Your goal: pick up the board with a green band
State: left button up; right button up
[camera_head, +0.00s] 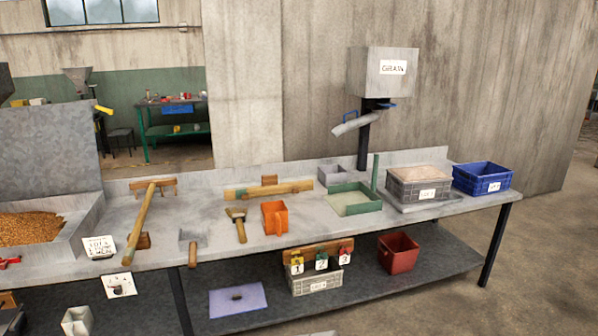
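No flat board with a clear green band stands out in the head view. Whether either patch is a band is too small to tell. A green-rimmed tray (354,211) with an upright green strip (375,172) at its corner stands right of them. Neither of my grippers shows.
The worktop also holds a brush (237,225), an orange container (275,217), a grey crate (419,190) and a blue crate (483,187). Grain (30,230) fills a trough at left. The lower shelf carries a purple board (238,300), a tagged crate (317,283) and a red bin (398,254).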

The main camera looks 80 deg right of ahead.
aim_at(270, 186)
jog(key=z, duration=3.75)
